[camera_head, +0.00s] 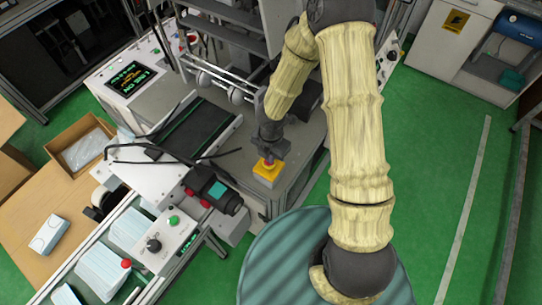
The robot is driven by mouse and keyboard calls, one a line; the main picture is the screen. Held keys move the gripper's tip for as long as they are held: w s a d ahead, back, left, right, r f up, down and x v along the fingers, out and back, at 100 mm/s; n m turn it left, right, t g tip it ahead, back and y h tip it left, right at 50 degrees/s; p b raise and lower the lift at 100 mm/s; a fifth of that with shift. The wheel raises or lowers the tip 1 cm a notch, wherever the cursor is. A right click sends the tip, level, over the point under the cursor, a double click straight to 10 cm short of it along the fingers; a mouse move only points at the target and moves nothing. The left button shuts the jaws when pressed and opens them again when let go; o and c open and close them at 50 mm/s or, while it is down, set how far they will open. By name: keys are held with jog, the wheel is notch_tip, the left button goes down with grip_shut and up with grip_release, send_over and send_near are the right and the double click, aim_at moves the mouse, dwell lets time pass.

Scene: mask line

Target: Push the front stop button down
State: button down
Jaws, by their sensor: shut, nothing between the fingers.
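The gripper hides most of the cap. It seems to touch the cap or hover just over it; I cannot tell which, nor whether the cap is pressed down.
A control box (166,243) with a green button and a black knob stands at the lower left. A black device (216,191) and loose cables lie left of the yellow box. Rollers and a frame stand behind. Green floor is clear at the right.

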jog(key=shift+s+d+f, duration=0.1)
jog(key=shift+s+f, duration=0.35)
jog(key=shift+f, duration=0.2)
jog(key=shift+w+r+p, duration=0.1)
jog(key=shift+r+p, duration=0.35)
jog(key=shift+r, duration=0.1)
notch_tip(320, 180, up, 14)
jog(key=p, duration=0.5)
jog(key=shift+w, duration=0.4)
jog(key=shift+r, duration=0.1)
jog(key=s+d+r+m+t+b, duration=0.1)
jog(key=s+d+r+m+b, duration=0.1)
jog(key=m, duration=1.2)
jog(key=s+d+r+m+t+b, duration=0.1)
jog(key=s+d+m+b, duration=0.3)
jog(key=d+m, duration=0.5)
jog(key=r+m+b, duration=0.1)
jog(key=m+b, duration=0.1)
jog(key=m, duration=0.3)
jog(key=shift+s+d, duration=0.2)
jog(key=shift+s, duration=0.05)
